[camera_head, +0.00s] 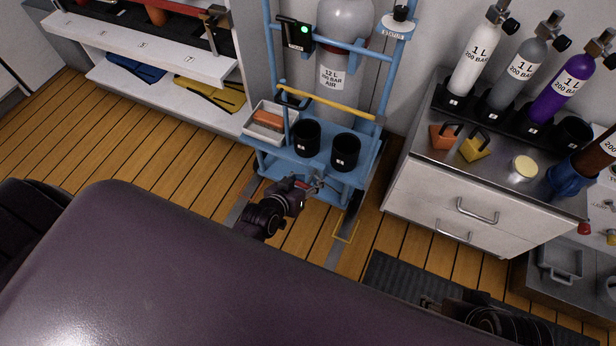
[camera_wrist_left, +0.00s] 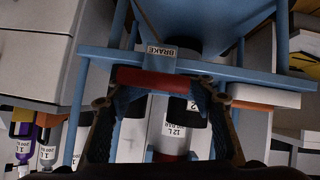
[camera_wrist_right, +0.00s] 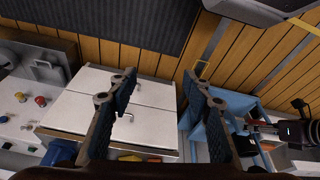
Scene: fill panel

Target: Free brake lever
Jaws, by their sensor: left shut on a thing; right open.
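The blue cart (camera_head: 300,165) stands against the wall. In the left wrist view its shelf edge carries a BRAKE label (camera_wrist_left: 160,52), with the red brake lever (camera_wrist_left: 158,81) just below it. My left gripper (camera_head: 314,187) is at the cart's low front edge. In its wrist view my left gripper (camera_wrist_left: 162,96) has its fingers at both ends of the red lever and is shut on it. My right gripper (camera_wrist_right: 160,84) is open and empty, above the floor in front of the white cabinet. In the head view only part of my right gripper (camera_head: 432,302) shows.
A large grey cylinder (camera_head: 343,65) and two black cups (camera_head: 306,138) are on the cart. A white tray (camera_head: 256,129) sits at its left. The drawer cabinet (camera_head: 440,195) stands close on the right, with several bottles above. A dark mat (camera_head: 395,278) lies on the floor.

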